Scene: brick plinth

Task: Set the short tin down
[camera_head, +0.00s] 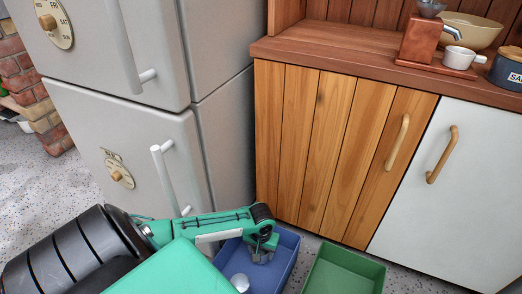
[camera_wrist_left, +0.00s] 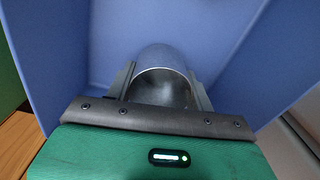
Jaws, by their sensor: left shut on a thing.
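My left gripper (camera_head: 262,254) reaches down into the blue crate (camera_head: 288,258) on the floor. In the left wrist view it (camera_wrist_left: 161,88) is shut on the short tin (camera_wrist_left: 162,62), a shiny silver-grey cylinder between the two fingers. Blue crate walls (camera_wrist_left: 225,40) surround the tin in that view. Whether the tin touches the crate's bottom I cannot tell. In the head view the tin is mostly hidden by the gripper. A round pale grey thing (camera_head: 240,282) shows in the crate nearer to me. My right gripper is not in view.
A green crate (camera_head: 345,272) stands right of the blue one. A grey fridge (camera_head: 130,130) rises behind on the left, with a wooden cupboard (camera_head: 325,150) and white door (camera_head: 460,190) behind. The counter (camera_head: 350,55) holds a red grinder (camera_head: 420,40), white cup and bowl.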

